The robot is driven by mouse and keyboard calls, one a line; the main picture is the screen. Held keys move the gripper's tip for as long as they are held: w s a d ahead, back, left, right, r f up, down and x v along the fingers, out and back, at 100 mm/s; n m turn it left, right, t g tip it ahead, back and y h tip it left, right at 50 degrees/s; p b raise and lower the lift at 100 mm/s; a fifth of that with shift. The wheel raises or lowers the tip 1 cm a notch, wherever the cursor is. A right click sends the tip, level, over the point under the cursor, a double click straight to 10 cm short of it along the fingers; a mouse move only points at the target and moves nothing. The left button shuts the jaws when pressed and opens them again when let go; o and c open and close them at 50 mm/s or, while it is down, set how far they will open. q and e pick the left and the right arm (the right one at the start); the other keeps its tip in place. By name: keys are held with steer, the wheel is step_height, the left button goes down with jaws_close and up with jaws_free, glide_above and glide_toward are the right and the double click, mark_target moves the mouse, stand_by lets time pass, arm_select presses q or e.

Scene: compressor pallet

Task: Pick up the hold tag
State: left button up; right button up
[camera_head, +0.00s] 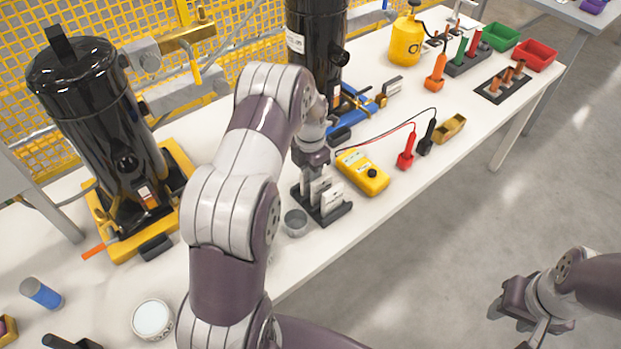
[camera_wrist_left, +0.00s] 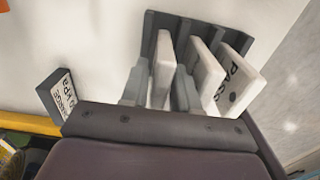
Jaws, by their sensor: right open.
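White tags stand upright in a dark slotted rack (camera_head: 341,213) on the white table; the rack also shows in the wrist view (camera_wrist_left: 152,38). One tag (camera_wrist_left: 228,85) reads "PASS"; another (camera_wrist_left: 203,68) stands in the middle. My left gripper (camera_head: 313,182) points down at the rack. In the wrist view its grey fingers (camera_wrist_left: 158,92) stand either side of the leftmost tag (camera_wrist_left: 164,62). I cannot tell whether they press on it, and no hold lettering is readable. My right gripper (camera_head: 525,318) is open and empty, off the table's right side above the floor.
A labelled dark block (camera_wrist_left: 60,96) shows in the wrist view. Black compressors (camera_head: 95,125) stand behind. The table's front edge is close to the rack.

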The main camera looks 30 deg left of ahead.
arm_select(q)
steer(key=shift+f, duration=0.45)
jaws_close()
